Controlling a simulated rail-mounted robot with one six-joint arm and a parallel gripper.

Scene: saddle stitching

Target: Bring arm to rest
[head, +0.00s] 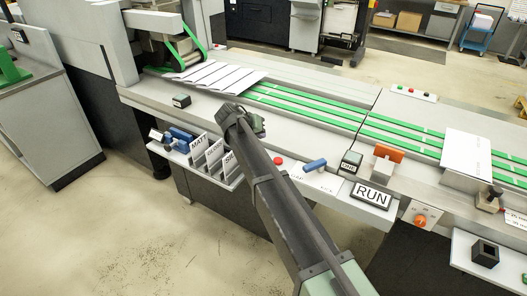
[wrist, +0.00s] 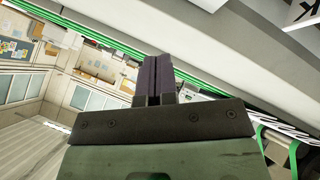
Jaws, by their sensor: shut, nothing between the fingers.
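My gripper (wrist: 155,75) shows in the wrist view with its two dark fingers together and nothing between them. In the head view my dark arm reaches from the bottom right up to the front of the machine. Its far end is over the machine's front ledge, near the card rack. The fingers cannot be made out there. The wrist view is tilted, with green belts, a grey machine edge and the room's far wall behind the fingers.
The stitching machine has green belts (head: 310,113) with white sheets (head: 218,75) on them. Upright cards (head: 207,155), a blue-handled lever (head: 314,165), a RUN sign (head: 372,194) and an orange block (head: 388,154) stand along the front. The floor (head: 130,230) at front left is clear.

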